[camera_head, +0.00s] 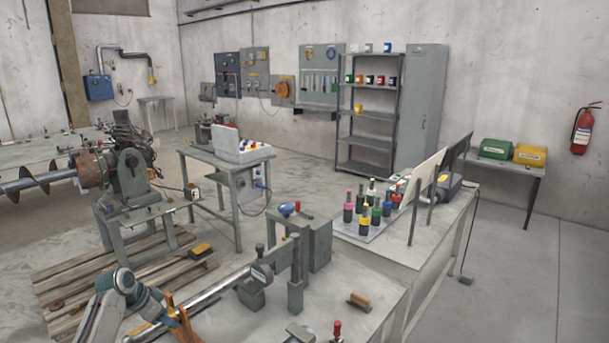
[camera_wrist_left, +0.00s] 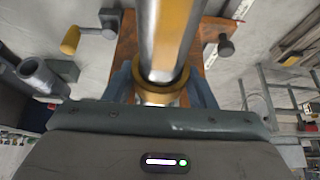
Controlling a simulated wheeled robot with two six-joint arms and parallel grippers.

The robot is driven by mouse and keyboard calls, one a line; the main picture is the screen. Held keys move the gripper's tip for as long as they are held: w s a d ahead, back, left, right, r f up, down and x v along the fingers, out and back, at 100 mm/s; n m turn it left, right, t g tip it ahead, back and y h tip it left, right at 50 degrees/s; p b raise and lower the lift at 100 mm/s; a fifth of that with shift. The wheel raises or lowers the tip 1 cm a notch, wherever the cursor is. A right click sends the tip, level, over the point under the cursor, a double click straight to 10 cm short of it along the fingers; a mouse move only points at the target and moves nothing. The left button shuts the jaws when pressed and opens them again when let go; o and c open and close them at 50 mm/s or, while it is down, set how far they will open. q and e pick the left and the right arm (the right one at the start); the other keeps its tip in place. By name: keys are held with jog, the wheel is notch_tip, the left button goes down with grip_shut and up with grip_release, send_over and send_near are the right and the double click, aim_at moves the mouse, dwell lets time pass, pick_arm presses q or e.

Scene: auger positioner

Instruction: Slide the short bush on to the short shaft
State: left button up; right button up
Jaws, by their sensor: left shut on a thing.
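The shaft (camera_head: 215,290) is a bright metal bar lying slantwise above the near bench, its far end near a round grey disc (camera_head: 262,274). In the left wrist view the shaft (camera_wrist_left: 170,35) runs straight in between my fingers. A brass-coloured ring, the bush (camera_wrist_left: 165,88), sits around the shaft there, and a bit of bright metal shows on its near side. My left gripper (camera_wrist_left: 163,86) is shut on the bush, a finger on each side. In the head view the left gripper (camera_head: 176,322) is at the shaft's near part; the bush is hard to make out there. My right gripper is not in view.
An orange support (camera_head: 185,330) is close by the left gripper. Grey upright posts (camera_head: 295,265) and a block (camera_head: 318,245) stand past the shaft's far end. A brush (camera_head: 358,300) and a red-handled tool (camera_head: 337,328) lie to the right, with bare bench between.

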pick_arm(q)
jog(key=shift+w+d, duration=0.2)
jog(key=shift+w, duration=0.05)
jog(key=o, duration=1.2)
jog(key=shift+c, duration=0.2)
jog(key=shift+s, duration=0.1)
